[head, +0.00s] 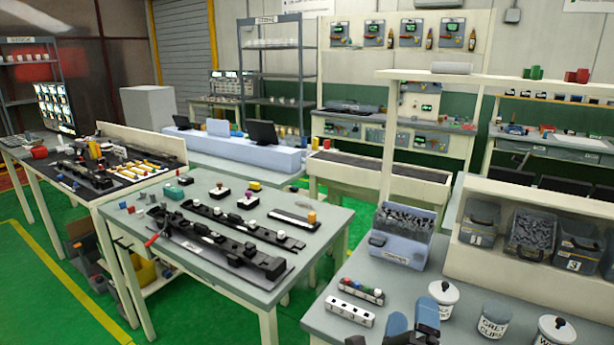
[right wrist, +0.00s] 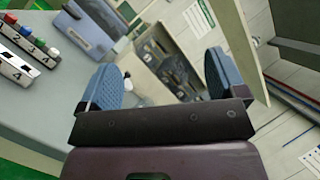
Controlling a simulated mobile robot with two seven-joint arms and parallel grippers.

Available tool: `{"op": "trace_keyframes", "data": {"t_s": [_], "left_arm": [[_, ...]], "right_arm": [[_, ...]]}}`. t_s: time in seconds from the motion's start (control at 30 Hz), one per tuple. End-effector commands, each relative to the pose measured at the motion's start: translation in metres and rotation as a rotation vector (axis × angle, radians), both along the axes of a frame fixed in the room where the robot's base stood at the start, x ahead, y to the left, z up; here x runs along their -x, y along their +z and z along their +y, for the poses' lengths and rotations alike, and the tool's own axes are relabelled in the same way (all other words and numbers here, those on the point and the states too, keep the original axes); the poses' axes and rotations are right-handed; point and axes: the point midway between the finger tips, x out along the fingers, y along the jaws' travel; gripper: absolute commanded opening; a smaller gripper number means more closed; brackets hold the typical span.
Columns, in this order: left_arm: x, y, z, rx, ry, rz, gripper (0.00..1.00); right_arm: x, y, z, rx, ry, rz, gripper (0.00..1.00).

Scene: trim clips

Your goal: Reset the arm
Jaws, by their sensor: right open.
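My right gripper (head: 412,320) shows at the bottom of the head view, above the front of the near right table (head: 365,285). Its two blue-padded fingers stand wide apart in the right wrist view (right wrist: 162,75), with nothing held between them. The blue-grey bin of dark clips (head: 402,225) stands beyond the gripper on that table. My left gripper is not in view.
A white lidded jar (head: 441,297), a cup (head: 493,320) and another lidded jar (head: 555,333) stand right of my gripper. Two white strips, one with coloured pegs (head: 361,291), lie to its left. A shelf with numbered bins (head: 530,236) stands behind.

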Motion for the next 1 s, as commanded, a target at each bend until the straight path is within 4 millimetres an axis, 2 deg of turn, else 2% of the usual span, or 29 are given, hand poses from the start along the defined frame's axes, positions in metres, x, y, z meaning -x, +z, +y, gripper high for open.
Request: {"op": "trace_keyframes", "data": {"t_s": [0.03,0.17,0.33,0.47,0.6,0.7,0.8,0.9,1.0], "left_arm": [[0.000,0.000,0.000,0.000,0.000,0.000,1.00],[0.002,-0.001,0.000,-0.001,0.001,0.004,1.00],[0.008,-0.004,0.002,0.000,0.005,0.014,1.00],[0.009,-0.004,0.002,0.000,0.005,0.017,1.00],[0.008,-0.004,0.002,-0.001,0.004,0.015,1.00],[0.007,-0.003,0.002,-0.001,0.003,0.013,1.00],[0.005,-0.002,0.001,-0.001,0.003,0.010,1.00],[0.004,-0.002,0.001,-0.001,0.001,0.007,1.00],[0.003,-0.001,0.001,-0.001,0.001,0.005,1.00]], "right_arm": [[0.002,-0.002,0.005,0.143,0.016,0.025,0.90],[0.007,-0.018,0.019,0.541,0.056,0.108,0.90],[0.021,-0.063,0.024,1.045,0.106,0.260,0.90],[0.040,-0.112,0.011,1.409,0.155,0.413,0.90],[0.073,-0.168,-0.020,1.752,0.224,0.607,0.90],[0.103,-0.201,-0.048,1.918,0.270,0.742,0.90],[0.133,-0.222,-0.074,2.002,0.289,0.830,0.90],[0.158,-0.236,-0.088,2.015,0.321,0.880,0.90],[0.174,-0.245,-0.094,2.018,0.348,0.909,0.90]]}}
